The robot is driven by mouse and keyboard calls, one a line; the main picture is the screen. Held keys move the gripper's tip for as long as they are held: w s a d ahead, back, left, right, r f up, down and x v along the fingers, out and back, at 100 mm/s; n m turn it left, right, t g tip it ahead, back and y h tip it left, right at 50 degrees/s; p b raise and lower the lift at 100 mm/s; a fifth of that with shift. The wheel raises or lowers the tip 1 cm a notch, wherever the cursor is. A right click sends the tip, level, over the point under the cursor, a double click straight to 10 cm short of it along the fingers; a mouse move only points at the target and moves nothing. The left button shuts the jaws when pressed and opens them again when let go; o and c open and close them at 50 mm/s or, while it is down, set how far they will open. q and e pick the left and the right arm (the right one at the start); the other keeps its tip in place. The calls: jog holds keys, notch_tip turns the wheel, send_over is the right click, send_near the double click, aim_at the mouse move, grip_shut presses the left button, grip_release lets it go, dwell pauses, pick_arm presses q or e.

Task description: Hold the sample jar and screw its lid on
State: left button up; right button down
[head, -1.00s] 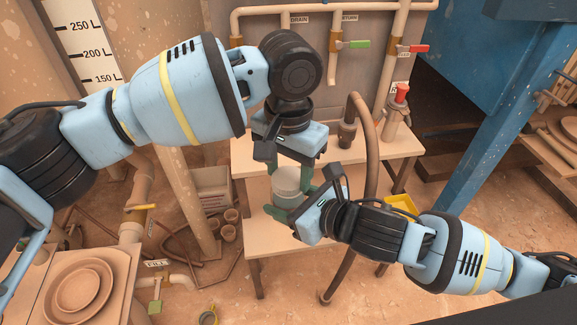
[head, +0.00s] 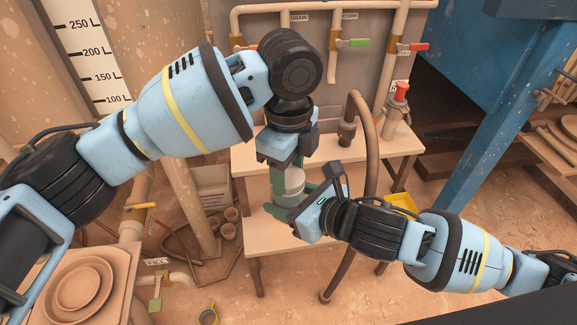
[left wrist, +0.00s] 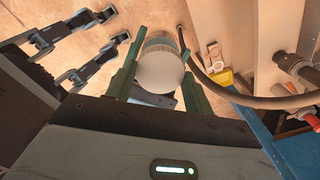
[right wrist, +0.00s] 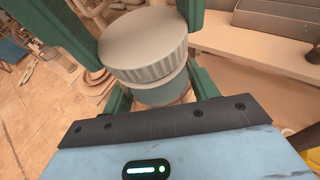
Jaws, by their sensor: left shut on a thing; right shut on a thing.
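The sample jar (right wrist: 165,92) is greenish and upright, and much of it is hidden between my right gripper's green fingers. Its pale grey ribbed lid (right wrist: 145,45) sits on top of it; how far it is threaded cannot be told. In the head view the lid (head: 291,182) is partly covered by a finger. My left gripper (head: 285,172) points down from above and is shut on the lid, with a finger on each side of it. My right gripper (head: 285,206) comes in from the right, lower down, and is shut on the jar. The left wrist view shows the lid (left wrist: 160,72) from above.
The jar is held over a pale bench (head: 265,235) with a lower front shelf. A brown hose (head: 370,150) curves up close to the right of my grippers. Pipes with a green valve handle (head: 358,43) and a red valve (head: 401,92) stand behind. A yellow tray (head: 402,202) lies at right.

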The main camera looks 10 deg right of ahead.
pick_arm(q)
jog(key=m, duration=1.8)
jog(key=shift+m, duration=0.4)
jog(key=m, duration=0.6)
jog(key=shift+a, duration=0.1)
jog(key=o, duration=0.9)
jog(key=shift+o, duration=0.2)
